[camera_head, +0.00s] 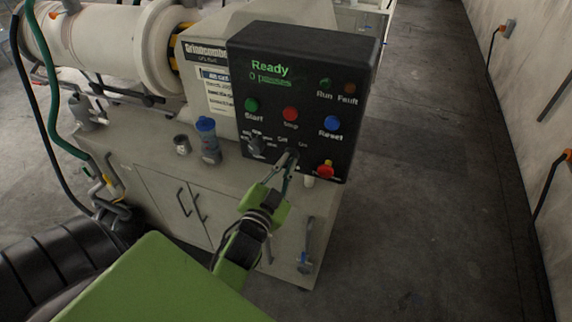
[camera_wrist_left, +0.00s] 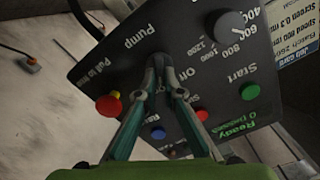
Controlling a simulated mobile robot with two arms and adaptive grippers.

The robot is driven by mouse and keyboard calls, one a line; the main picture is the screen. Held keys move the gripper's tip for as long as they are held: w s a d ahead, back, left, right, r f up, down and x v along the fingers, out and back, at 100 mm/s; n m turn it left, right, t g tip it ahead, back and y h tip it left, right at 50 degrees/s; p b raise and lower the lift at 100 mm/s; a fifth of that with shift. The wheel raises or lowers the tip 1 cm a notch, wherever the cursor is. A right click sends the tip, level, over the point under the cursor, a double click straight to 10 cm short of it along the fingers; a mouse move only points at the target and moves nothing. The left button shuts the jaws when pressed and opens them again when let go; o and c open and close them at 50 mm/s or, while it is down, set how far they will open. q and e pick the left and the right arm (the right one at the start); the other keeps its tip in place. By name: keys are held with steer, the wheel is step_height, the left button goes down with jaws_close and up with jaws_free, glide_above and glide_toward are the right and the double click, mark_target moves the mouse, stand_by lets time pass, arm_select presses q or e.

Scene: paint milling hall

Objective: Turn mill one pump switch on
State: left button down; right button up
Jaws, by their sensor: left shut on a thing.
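The black control panel (camera_head: 345,60) on the mill shows green "Ready" text on its display. The pump switch sits low on the panel between the "Off" and "On" labels and is mostly hidden by my fingertips. My left gripper (camera_head: 290,158) reaches up to it from below. In the left wrist view, my left gripper (camera_wrist_left: 163,66) has its fingertips closed together around the switch, below the "Pump" label. I cannot tell which way the switch points. My right gripper is not in view.
Close to the switch are the red emergency stop (camera_head: 326,170), the speed dial (camera_head: 256,144), and the Start (camera_head: 251,105), Stop (camera_head: 290,114) and Reset (camera_head: 331,123) buttons. A blue-capped bottle (camera_head: 207,140) and a metal cup (camera_head: 182,144) stand on the cabinet. The floor to the right is clear.

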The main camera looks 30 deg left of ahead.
arm_select(q)
steer(key=c, duration=2.3)
jaws_free()
steer(key=shift+r, duration=0.1)
steer(key=shift+c, duration=0.2)
steer(key=shift+o, duration=0.9)
steer(key=shift+w, duration=0.2)
step_height(320, 180, up, 10)
steer(key=shift+f, duration=0.15)
